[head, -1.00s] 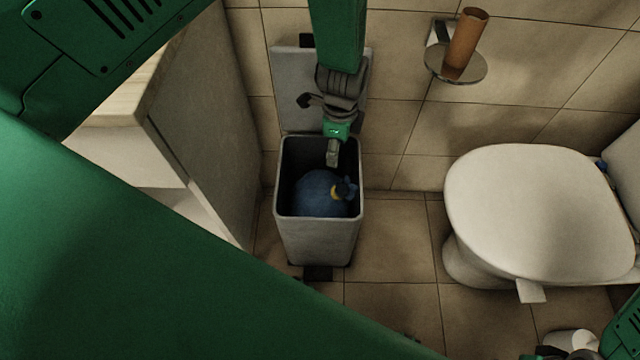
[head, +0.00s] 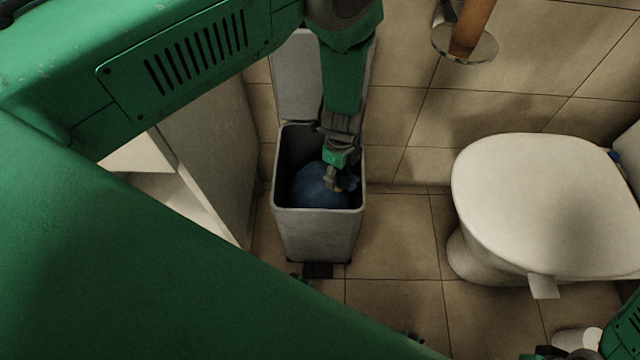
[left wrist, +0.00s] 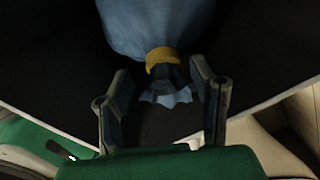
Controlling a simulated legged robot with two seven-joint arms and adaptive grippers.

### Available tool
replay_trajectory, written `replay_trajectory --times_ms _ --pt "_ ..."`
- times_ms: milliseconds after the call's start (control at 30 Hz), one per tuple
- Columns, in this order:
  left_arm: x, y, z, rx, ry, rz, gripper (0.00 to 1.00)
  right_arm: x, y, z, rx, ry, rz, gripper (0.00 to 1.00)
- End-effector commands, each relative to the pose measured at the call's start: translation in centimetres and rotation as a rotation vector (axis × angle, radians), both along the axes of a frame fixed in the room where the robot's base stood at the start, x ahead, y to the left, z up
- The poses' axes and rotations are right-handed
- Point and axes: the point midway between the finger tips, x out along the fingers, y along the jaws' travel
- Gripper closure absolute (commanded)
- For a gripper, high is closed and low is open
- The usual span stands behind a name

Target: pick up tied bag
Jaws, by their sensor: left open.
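The tied bag (head: 316,188) is blue and sits inside a grey bin (head: 318,238) with its lid raised against the wall. In the left wrist view the bag (left wrist: 157,24) shows a yellow tie (left wrist: 162,57) around its neck and a ruffled blue end below it. My left gripper (head: 335,184) reaches down into the bin over the bag's knot. In the left wrist view the open fingers of my left gripper (left wrist: 163,90) stand on either side of the ruffled end. I cannot tell whether they touch it. My right gripper is partly visible at the bottom right; its fingers are unclear.
A white toilet (head: 550,205) stands to the right of the bin. A cabinet (head: 205,150) is close on the left. A round wall holder (head: 464,44) is above right. A white roll (head: 577,340) lies at the bottom right. Tiled floor (head: 395,235) between bin and toilet is clear.

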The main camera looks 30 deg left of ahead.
Motion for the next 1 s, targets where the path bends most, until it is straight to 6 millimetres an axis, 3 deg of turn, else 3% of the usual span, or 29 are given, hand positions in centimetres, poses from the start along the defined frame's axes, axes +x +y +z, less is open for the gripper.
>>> replay_trajectory --times_ms 100,233,567,700,733,1000 --pt "0.0 -0.2 -2.5 0.001 0.003 -0.003 0.50 0.0 0.0 -1.8 0.000 0.000 0.000 0.60" --pt "0.0 -0.1 -4.1 0.000 0.003 -0.001 0.50 0.0 0.0 -2.6 0.000 0.001 0.000 0.60" --pt "0.0 -0.1 -4.5 0.000 0.001 0.000 0.50 0.0 0.0 -2.7 0.000 0.000 0.000 0.60" --pt "0.0 -0.1 -4.5 0.000 0.001 0.000 0.95 0.0 0.0 -2.7 0.000 0.000 0.000 0.60" --pt "0.0 -0.1 -4.5 0.000 0.001 0.000 1.00 0.0 0.0 -2.7 0.000 0.000 0.000 0.60" --pt "0.1 -0.1 -4.4 0.001 -0.001 0.000 1.00 0.0 0.0 -2.7 0.000 0.000 0.000 0.60"
